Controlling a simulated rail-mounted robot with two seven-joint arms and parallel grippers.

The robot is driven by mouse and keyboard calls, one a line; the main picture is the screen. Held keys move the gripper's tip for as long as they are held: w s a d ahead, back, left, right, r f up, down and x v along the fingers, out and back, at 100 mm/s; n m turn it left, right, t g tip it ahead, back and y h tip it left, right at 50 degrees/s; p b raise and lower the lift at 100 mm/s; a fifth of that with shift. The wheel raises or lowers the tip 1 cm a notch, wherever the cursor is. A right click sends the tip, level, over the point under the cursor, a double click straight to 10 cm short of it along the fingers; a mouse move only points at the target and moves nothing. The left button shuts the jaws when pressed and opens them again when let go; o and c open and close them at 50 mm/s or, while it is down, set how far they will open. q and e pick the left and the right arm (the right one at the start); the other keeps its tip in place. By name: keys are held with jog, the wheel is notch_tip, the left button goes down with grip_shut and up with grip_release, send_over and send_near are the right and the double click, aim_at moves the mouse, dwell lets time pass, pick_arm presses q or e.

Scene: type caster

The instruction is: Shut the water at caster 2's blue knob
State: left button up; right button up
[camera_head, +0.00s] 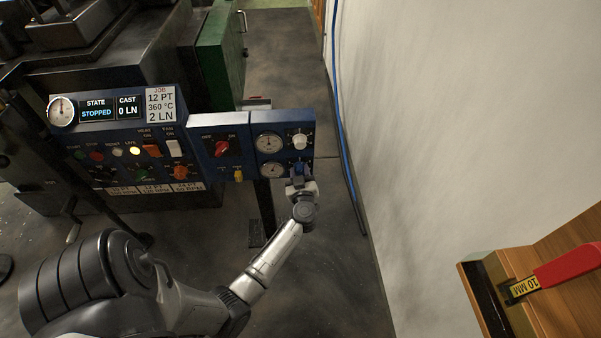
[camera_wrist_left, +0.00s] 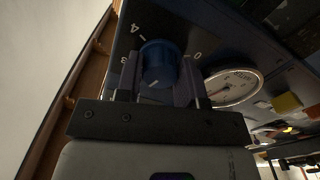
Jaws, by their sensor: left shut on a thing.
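The blue knob (camera_wrist_left: 158,60) sits on the blue panel at the right end of the caster's controls. In the head view it shows small and partly hidden (camera_head: 299,168), below a white knob. My left gripper (camera_head: 301,182) reaches up to it from below. In the left wrist view my left gripper (camera_wrist_left: 158,85) has one finger on each side of the knob and is shut on it. A 4 and a 0 are printed around the knob, and a short white mark shows on its face. My right gripper is not in view.
A gauge (camera_wrist_left: 232,88) is beside the blue knob. A red switch (camera_head: 221,148) and a yellow part (camera_head: 238,174) are to its left. The state display (camera_head: 97,108) reads STOPPED. Blue hoses (camera_head: 339,100) run along the white wall. A red-handled tool (camera_head: 568,267) marked 10 MM lies at lower right.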

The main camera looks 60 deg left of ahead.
pick_arm(q)
jog(key=shift+r+n+p, duration=0.15)
jog(key=shift+n+p, duration=0.8)
jog(key=shift+n, duration=0.15)
jog(key=n+p, duration=0.1)
jog(key=n, duration=0.1)
jog(key=shift+n, duration=0.4)
jog(key=n+p, duration=0.1)
jog(key=n, duration=0.2)
jog(key=shift+n, duration=0.3)
jog(key=n, duration=0.3)
jog(key=shift+f+n, duration=0.2)
jog(key=shift+n, duration=0.1)
jog(key=n, duration=0.3)
jog(key=shift+n, duration=0.3)
jog(key=n+b, duration=0.1)
jog(key=n, duration=0.3)
jog(key=shift+f+n, duration=0.1)
jog(key=shift+n, duration=0.2)
jog(key=n+b, duration=0.2)
jog(key=n, duration=0.2)
jog(key=shift+n+b, duration=0.65)
jog(key=shift+n, duration=0.95)
